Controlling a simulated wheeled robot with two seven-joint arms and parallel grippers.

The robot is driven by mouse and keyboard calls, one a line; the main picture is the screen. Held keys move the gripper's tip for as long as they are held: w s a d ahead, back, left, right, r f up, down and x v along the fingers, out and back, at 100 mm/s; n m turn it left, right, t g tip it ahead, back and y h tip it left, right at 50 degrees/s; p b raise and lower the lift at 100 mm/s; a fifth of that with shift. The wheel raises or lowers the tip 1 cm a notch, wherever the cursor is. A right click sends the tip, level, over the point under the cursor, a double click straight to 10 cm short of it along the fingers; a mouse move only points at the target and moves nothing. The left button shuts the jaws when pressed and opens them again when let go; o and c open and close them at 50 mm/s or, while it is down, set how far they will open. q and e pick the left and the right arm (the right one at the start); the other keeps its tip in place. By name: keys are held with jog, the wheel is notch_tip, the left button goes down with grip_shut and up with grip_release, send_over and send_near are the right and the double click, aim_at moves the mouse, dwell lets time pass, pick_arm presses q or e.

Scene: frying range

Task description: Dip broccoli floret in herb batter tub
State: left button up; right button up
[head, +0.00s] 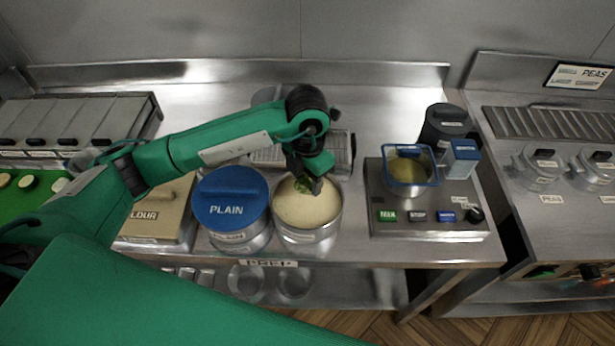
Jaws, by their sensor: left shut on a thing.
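An open metal tub (323,230) of pale, cream-coloured batter (311,211) stands at the front of the steel counter, just right of a tub with a blue lid marked PLAIN (231,197). My left gripper (305,186) points down over the back part of the open tub. It is shut on a small green broccoli floret (301,184), mostly hidden by the fingers. The floret is at or just above the batter; I cannot tell if they touch. The lettering on the open tub is too small to read. My right gripper is not in view.
A tan flour box (157,214) stands left of the blue-lidded tub. A mixing station (428,225) with buttons, a blue-rimmed container (411,175) and a dark canister (443,124) stands to the right. A wire rack (340,157) lies behind the open tub.

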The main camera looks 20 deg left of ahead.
aim_at(307, 181)
pick_arm(q)
jog(key=shift+r, duration=0.1)
dwell(0.5)
jog(key=shift+r+p, duration=0.4)
jog(key=shift+r, duration=0.95)
